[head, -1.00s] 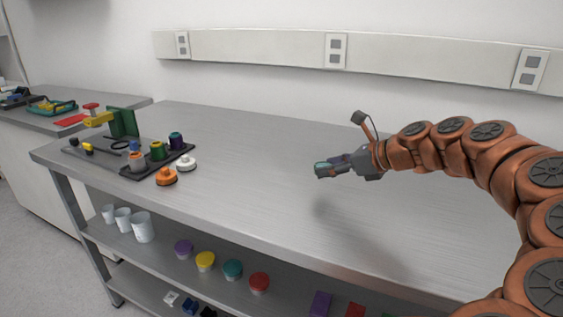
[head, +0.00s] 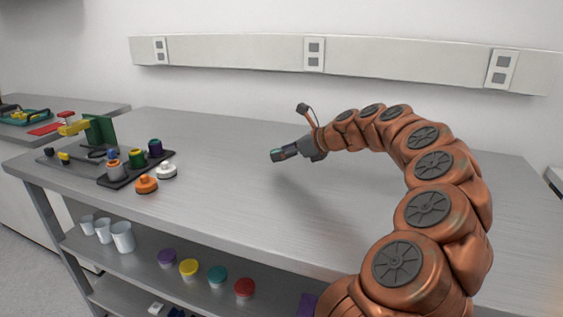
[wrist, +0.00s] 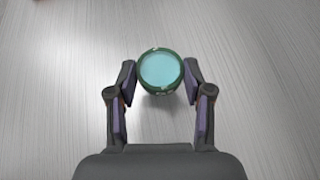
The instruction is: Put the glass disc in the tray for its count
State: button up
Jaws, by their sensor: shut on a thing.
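My gripper (head: 276,155) is over the middle of the steel bench (head: 225,190), shut on the glass disc. In the wrist view, the glass disc (wrist: 160,70) is a round, pale blue-green piece with a dark green rim, held between the two fingertips (wrist: 160,78). In the head view it is only a small greenish spot at the fingertips. A dark tray (head: 112,181) on the left of the bench holds several coloured capped pieces. A teal tray (head: 36,121) with yellow things lies on the far left table. I cannot tell which tray matches the disc's count.
An orange knob (head: 146,184) and a white knob (head: 166,171) stand beside the dark tray. A green upright plate (head: 100,130) and a yellow part (head: 74,128) stand behind it. White cups (head: 122,237) and coloured lidded jars (head: 189,268) fill the shelf below. The bench around my gripper is clear.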

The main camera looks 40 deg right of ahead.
jog(key=shift+w+d+f, duration=0.1)
jog(key=shift+w+d, duration=0.1)
jog(key=shift+w, duration=0.8)
jog(key=shift+f+b, duration=0.3)
jog(key=shift+f, duration=1.5)
jog(key=o, duration=1.2)
jog(key=shift+f, duration=0.1)
